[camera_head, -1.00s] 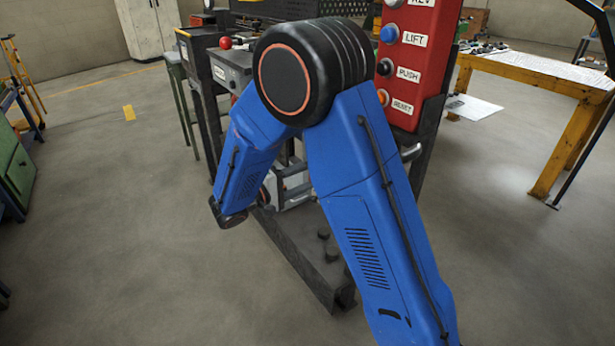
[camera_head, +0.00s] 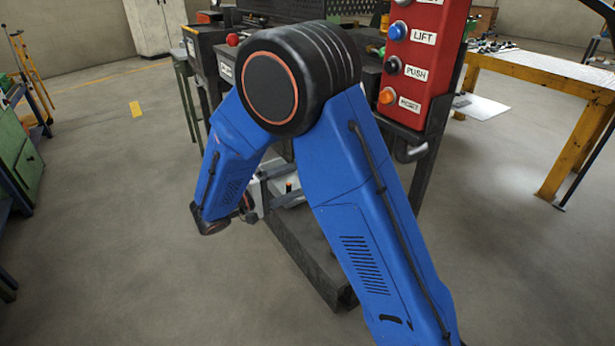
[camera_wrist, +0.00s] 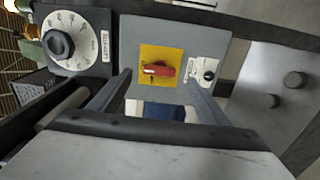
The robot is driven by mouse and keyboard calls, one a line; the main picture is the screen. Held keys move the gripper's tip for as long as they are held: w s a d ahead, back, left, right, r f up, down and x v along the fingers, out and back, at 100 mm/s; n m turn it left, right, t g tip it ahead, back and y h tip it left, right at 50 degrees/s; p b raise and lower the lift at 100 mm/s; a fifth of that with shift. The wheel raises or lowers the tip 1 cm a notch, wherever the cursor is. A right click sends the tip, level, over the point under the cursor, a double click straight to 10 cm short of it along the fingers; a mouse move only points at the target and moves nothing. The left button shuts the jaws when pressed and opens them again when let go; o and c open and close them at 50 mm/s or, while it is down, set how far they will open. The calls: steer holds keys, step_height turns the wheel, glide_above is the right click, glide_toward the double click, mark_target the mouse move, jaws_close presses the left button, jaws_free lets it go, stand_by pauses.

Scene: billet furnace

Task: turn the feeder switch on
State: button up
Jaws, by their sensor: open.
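In the wrist view a red rotary handle (camera_wrist: 159,70) sits on a yellow square plate (camera_wrist: 147,52) on a grey panel (camera_wrist: 212,47). The handle lies roughly sideways in the picture. It looks like the feeder switch, but its label is too small to read. My gripper (camera_wrist: 160,88) is open and empty, its two dark fingers apart and reaching toward the panel on either side of the handle's lower area. I cannot tell whether they touch anything. In the head view my blue arm hides the switch and most of the gripper.
A small black knob on a white label (camera_wrist: 209,74) is right of the handle. A dial with a black knob (camera_wrist: 59,44) is at left. In the head view a red button box (camera_head: 428,60) stands close to my arm, and a yellow-legged table (camera_head: 560,150) is at right.

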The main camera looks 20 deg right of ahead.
steer(key=v, duration=1.1)
